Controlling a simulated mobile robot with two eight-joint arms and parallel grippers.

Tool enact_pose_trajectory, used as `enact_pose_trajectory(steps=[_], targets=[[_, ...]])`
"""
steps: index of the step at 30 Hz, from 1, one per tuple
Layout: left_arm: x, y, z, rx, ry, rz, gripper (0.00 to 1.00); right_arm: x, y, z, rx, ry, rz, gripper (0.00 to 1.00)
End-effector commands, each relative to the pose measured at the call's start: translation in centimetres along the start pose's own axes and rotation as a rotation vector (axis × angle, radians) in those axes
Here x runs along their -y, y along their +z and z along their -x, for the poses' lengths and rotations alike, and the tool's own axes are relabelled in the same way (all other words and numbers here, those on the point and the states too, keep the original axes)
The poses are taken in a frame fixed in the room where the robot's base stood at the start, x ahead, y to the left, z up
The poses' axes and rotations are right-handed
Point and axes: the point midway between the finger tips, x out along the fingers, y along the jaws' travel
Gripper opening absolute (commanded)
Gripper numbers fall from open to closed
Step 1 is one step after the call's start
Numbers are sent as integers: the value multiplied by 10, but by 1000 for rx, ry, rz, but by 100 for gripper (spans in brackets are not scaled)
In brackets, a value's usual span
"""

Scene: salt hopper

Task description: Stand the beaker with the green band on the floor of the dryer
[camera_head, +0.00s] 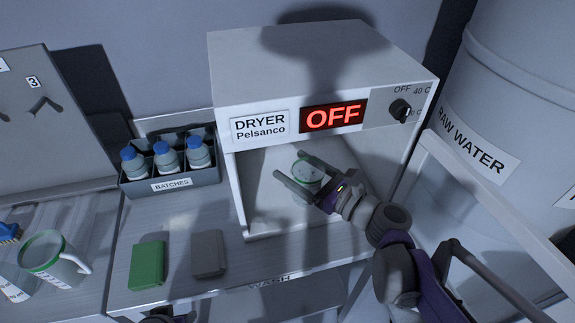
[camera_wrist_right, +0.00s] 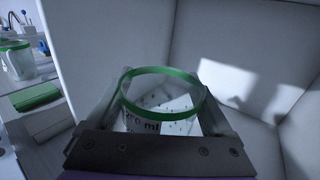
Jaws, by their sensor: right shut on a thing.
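The beaker with the green band (camera_head: 308,170) is clear glass with a green rim and is inside the open front of the white dryer (camera_head: 285,75). My right gripper (camera_head: 312,186) is shut on it, one finger on each side. In the right wrist view the beaker (camera_wrist_right: 160,100) looks upright between the fingers, with dark marks on its wall. I cannot tell whether its base touches the dryer floor (camera_head: 268,205). A dark piece at the bottom edge of the head view seems to be part of my left arm; its jaws cannot be made out.
A green-rimmed jug (camera_head: 50,262) stands at the left. A green block (camera_head: 147,266) and a grey block (camera_head: 208,254) lie on the bench before the dryer. A BATCHES rack (camera_head: 172,186) holds blue-capped bottles. A RAW WATER tank (camera_head: 500,100) stands right.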

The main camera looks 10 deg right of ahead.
Motion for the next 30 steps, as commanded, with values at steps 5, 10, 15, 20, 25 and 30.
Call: enact_pose_trajectory(steps=[5,10,15,20,25,30], targets=[[0,0,0,0,0,0,50,25,0,-38,0,2,-1,27],[0,0,1,0,0,0,50,44,0,-67,0,1,-1,27],[0,2,-3,1,0,0,50,45,-24,-67,0,0,-1,27],[0,3,-4,2,0,0,50,44,-35,-67,0,0,-1,27],[0,6,-8,4,0,0,50,44,-61,-67,0,0,-1,27],[0,5,-8,3,0,0,50,46,-71,-70,0,0,0,27]])
